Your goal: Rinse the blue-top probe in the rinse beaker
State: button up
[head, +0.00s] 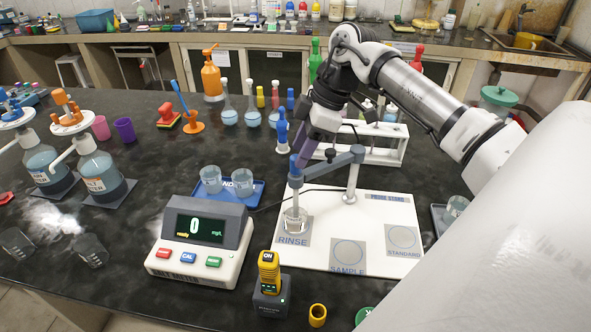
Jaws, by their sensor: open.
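The blue-top probe (295,164) is upright at the left end of the blue-grey arm of the probe stand (351,178). Its thin lower part runs down toward the rinse beaker (295,223); whether the tip is in the beaker is too small to tell. The rinse beaker is clear glass and stands on the RINSE square of the white base board (322,235). My gripper (304,153) is open, pointing down, with its purple-grey fingers close beside the probe's blue top. Whether they touch it cannot be told from this view.
The meter (200,238) reads 0, left of the board. Two beakers of blue liquid stand on a blue tray (240,198) behind it. Flasks and a white rack (375,150) stand behind the stand. The SAMPLE (348,254) and STANDARD (402,240) squares are empty.

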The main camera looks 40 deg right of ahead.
aim_at(296, 156)
jog(key=shift+b+x, duration=0.85)
jog(key=shift+x, duration=0.95)
jog(key=shift+c, duration=0.2)
grip_shut()
